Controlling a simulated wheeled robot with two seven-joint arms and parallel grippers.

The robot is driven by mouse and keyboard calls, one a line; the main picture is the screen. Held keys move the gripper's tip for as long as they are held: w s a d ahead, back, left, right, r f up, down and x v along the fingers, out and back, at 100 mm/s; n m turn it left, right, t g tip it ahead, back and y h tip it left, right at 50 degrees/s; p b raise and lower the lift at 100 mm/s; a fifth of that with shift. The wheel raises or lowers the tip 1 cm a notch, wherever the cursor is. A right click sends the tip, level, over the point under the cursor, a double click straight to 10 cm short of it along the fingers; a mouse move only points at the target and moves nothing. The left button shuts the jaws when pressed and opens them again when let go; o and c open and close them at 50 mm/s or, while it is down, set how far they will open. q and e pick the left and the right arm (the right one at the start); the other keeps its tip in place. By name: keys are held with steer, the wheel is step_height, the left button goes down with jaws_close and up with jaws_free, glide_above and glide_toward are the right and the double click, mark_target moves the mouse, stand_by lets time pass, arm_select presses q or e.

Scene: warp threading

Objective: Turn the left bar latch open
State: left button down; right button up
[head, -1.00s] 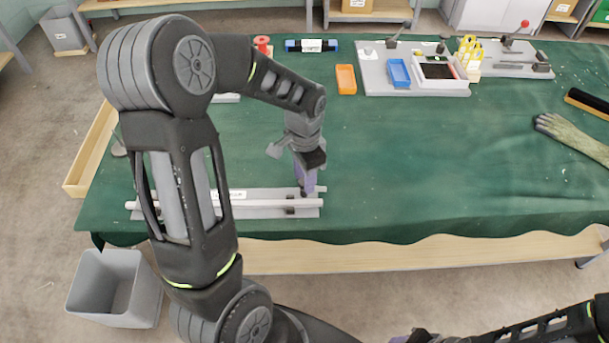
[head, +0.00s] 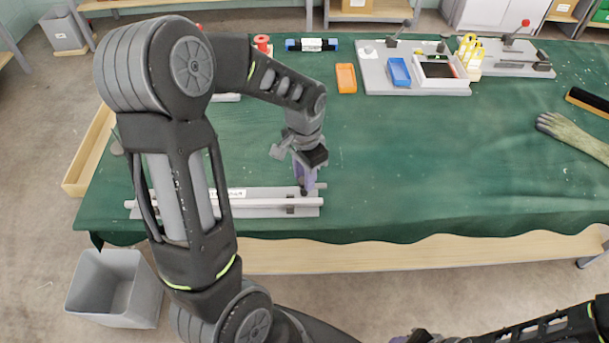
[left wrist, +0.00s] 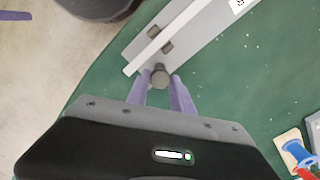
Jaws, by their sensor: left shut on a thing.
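The bar fixture is a flat grey plate (head: 262,212) at the table's front left edge, with a pale bar (head: 255,202) lying along it. It also shows in the left wrist view, the bar (left wrist: 165,35) running diagonally between dark blocks. The latch, a dark round knob (left wrist: 160,76), sits near the bar's end. My left gripper (head: 306,190) is at the plate's right part; its purple fingers (left wrist: 161,88) are shut on the latch knob. The fingers hide part of the latch in the head view.
An orange tray (head: 346,78), a board with a blue tray (head: 398,72) and a black-and-blue roll (head: 311,45) lie at the back. A grey bin (head: 112,290) stands on the floor at left. The green tabletop (head: 430,150) is clear in the middle.

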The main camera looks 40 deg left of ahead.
arm_select(q)
steer(key=c, duration=1.1)
jaws_free()
step_height(320, 180, up, 8)
steer(key=shift+f+b, duration=0.1)
steer(key=shift+b, duration=0.25)
